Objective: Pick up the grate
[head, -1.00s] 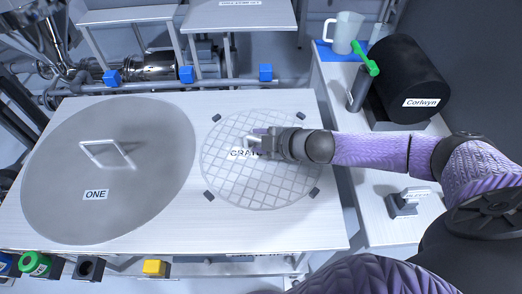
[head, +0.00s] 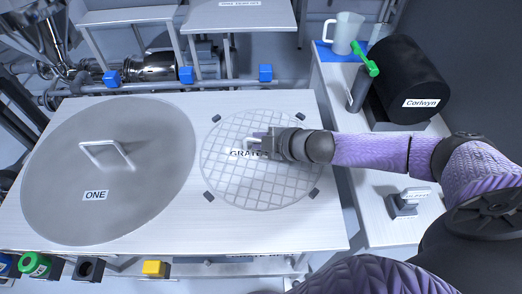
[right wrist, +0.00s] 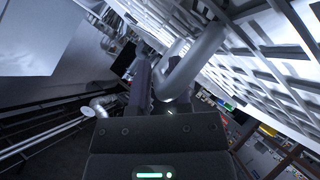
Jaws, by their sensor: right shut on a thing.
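The grate (head: 285,185) is a round, pale grid disc lying on the right part of the white table, between small dark corner blocks. Its label is partly covered by my right gripper (head: 256,144). That gripper reaches in from the right to the grate's middle and is shut on its handle. In the right wrist view the pale bar handle (right wrist: 193,62) runs between the fingers (right wrist: 152,90), with the grid (right wrist: 275,45) beyond at the right. I cannot tell any gap between grate and table. My left gripper is not in view.
A large grey round lid (head: 145,190) marked ONE, with a bar handle, lies to the left. A side table (head: 385,225) on the right holds a black drum (head: 408,80), a clear jug (head: 346,32) and a small grey holder (head: 404,205). Blue blocks (head: 186,75) line the back rail.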

